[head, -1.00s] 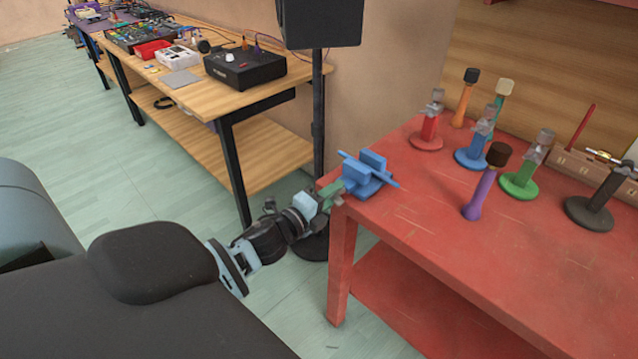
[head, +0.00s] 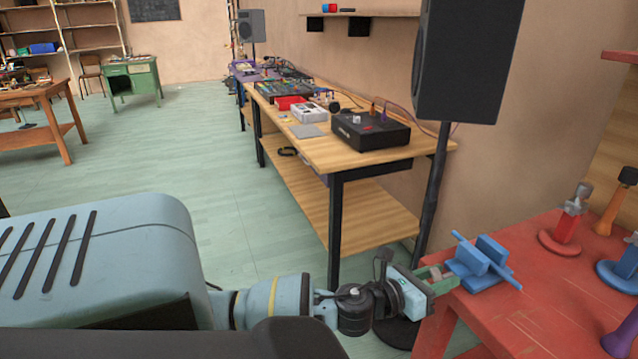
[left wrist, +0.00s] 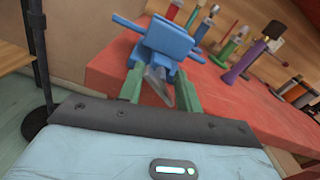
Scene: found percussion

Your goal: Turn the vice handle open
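The blue vice (head: 482,264) sits on the near left corner of the red table (head: 530,325). It also shows at the top of the left wrist view (left wrist: 165,45). Its grey handle (left wrist: 160,86) sticks out from the vice toward my left gripper. My left gripper (head: 438,280) has green fingers and is level with the vice, just beyond the table edge. In the left wrist view its fingers (left wrist: 158,90) stand apart, one on each side of the handle. A gap shows on the left; contact on the right is unclear. My right gripper is out of view.
Red (head: 567,232) and blue (head: 622,272) percussion stands are on the red table, right of the vice. A black speaker (head: 470,60) on a pole stands behind my left gripper. A wooden bench (head: 310,150) with electronics runs along the wall.

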